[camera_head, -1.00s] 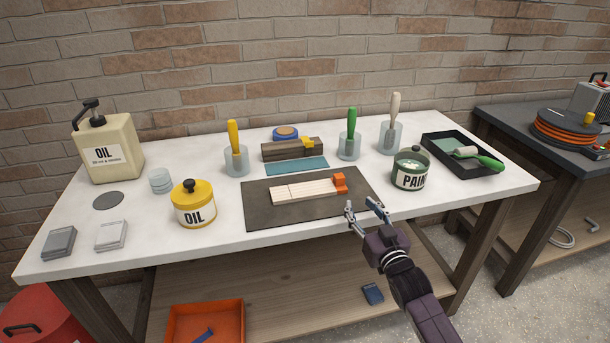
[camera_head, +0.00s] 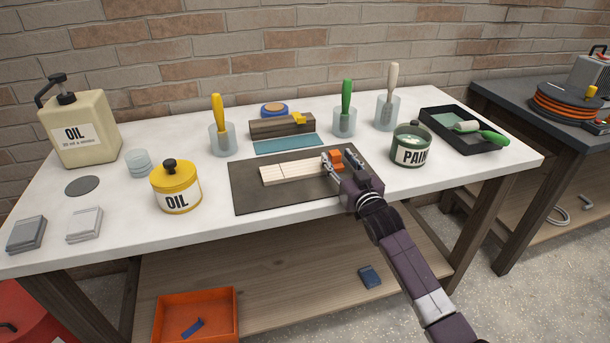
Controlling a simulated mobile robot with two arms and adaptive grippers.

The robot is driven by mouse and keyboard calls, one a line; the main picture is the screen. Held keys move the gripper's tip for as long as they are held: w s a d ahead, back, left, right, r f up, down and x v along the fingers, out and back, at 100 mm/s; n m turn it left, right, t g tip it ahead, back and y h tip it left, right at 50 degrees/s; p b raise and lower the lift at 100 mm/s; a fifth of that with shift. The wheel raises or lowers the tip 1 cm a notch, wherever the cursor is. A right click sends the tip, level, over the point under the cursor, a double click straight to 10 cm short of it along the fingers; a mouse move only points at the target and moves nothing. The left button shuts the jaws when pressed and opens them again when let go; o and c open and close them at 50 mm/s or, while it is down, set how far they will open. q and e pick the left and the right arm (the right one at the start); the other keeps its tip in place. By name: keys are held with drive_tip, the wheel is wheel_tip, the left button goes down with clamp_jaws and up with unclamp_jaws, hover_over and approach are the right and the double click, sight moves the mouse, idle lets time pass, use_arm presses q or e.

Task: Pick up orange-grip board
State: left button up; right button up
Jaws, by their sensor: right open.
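The orange-grip board (camera_head: 290,171) is a pale wooden board lying on a dark mat (camera_head: 255,203) at the middle of the white table. Its orange grip (camera_head: 334,157) is at the right end. My right gripper (camera_head: 340,161) is open at that end, with one finger on each side of the orange grip as seen from here. Whether the fingers touch it I cannot tell. The gripper partly covers the grip. My left gripper is not in view.
A paint can (camera_head: 410,148) stands close right of my right gripper. A yellow oil tin (camera_head: 176,187) stands left of the mat. Behind are a teal strip (camera_head: 290,144), a dark wooden block (camera_head: 268,127) and cups with a yellow tool (camera_head: 217,110) and a green tool (camera_head: 346,100).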

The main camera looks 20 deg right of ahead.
drive_tip(key=shift+w, duration=0.2)
clamp_jaws()
drive_tip(key=shift+r, duration=0.15)
